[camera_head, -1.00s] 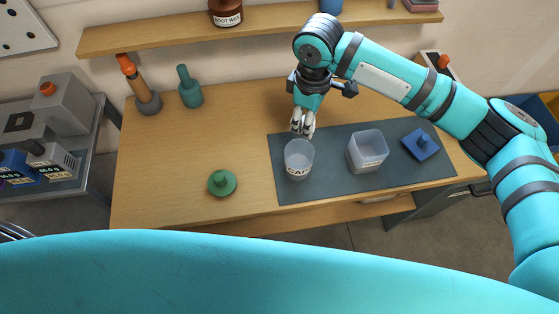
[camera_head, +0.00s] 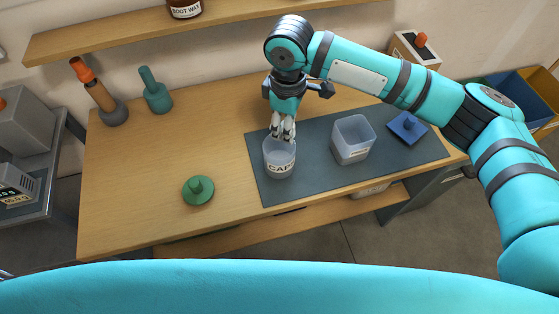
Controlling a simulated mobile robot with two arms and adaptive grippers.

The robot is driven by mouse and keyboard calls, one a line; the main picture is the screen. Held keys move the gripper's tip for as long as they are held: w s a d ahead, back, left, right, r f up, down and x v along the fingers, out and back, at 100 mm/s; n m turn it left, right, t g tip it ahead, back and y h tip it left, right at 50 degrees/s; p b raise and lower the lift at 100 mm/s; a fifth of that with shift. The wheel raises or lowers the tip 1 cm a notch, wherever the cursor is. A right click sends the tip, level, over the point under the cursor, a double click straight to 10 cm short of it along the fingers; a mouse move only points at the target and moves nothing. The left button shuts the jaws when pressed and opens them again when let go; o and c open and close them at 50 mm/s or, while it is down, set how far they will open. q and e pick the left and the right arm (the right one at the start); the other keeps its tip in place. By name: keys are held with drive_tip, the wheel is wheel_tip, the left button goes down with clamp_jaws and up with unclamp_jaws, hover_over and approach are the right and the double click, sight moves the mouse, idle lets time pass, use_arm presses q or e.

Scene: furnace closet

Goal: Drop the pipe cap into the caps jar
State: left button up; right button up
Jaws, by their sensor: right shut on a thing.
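The caps jar (camera_head: 280,167) is a clear round cup with a CAPS label, standing open on the left part of the dark mat (camera_head: 304,185). My right gripper (camera_head: 283,135) points down at the jar's back rim, its fingertips overlapping the mouth in the picture. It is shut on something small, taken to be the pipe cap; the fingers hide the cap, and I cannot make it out. Whether the fingertips are inside the jar or just above it, I cannot tell. My left gripper is out of view.
A square clear container (camera_head: 353,141) and a blue square lid (camera_head: 407,128) are right of the jar. A green round lid (camera_head: 198,190) lies left of the mat. A teal bottle (camera_head: 156,94) and an orange-topped tool (camera_head: 98,92) stand at the back left.

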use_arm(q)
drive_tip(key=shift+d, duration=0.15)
use_arm(e)
drive_tip(key=o, duration=0.6)
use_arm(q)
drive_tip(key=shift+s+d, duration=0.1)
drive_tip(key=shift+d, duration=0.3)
use_arm(e)
drive_tip(key=o, duration=0.4)
drive_tip(key=shift+r, duration=0.3)
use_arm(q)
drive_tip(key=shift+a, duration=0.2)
use_arm(e)
wheel_tip(320, 180, up, 12)
drive_tip(key=shift+f, duration=0.25)
drive_tip(key=shift+f, duration=0.1)
